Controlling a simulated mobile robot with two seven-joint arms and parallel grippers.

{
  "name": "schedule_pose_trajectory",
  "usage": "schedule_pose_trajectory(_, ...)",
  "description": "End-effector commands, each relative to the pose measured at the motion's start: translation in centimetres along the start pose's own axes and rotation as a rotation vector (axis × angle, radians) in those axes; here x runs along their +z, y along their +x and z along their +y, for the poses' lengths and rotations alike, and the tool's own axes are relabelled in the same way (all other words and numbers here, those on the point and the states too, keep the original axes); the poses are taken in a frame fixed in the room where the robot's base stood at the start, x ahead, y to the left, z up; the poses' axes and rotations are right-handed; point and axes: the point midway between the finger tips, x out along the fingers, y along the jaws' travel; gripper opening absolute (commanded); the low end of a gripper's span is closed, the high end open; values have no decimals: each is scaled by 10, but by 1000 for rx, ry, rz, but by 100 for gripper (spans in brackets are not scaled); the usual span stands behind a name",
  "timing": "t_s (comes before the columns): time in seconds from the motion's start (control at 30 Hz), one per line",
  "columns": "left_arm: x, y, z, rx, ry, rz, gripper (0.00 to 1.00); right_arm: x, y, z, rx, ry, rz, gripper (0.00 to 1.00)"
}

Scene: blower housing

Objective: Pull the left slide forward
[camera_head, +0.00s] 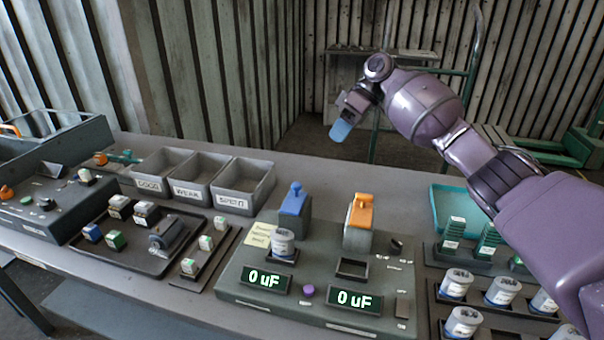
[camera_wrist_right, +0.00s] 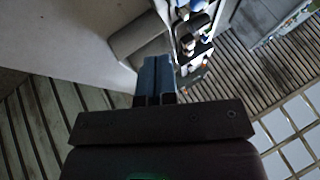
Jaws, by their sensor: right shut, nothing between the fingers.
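The left slide (camera_head: 294,201) is blue with a raised knob and sits on top of a grey block at the back of the green-grey tester (camera_head: 330,310). A white can (camera_head: 283,243) stands in front of it at the left socket. An orange slide (camera_head: 361,211) tops the right block, with an empty square socket (camera_head: 352,268) in front. My right gripper (camera_head: 341,130) is shut and empty, high above and beyond the table, well apart from the slides. Its blue fingers (camera_wrist_right: 157,75) touch in the right wrist view. My left gripper is not in view.
A dark tray (camera_head: 135,250) of small parts lies left of the tester. A rack of white cans (camera_head: 502,292) is on the right. The air above the tester is clear.

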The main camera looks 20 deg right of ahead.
Motion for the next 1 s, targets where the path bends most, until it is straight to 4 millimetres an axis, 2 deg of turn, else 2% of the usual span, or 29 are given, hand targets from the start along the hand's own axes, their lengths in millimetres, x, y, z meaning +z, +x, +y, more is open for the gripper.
schedule_pose_trajectory(0.3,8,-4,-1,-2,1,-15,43,-1,-1,-1,1,-1,1,0)
schedule_pose_trajectory(0.47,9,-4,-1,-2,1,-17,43,0,8,-1,0,-1,0,0)
schedule_pose_trajectory(1.0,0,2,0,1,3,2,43,0,98,-1,-2,-1,-1,0)
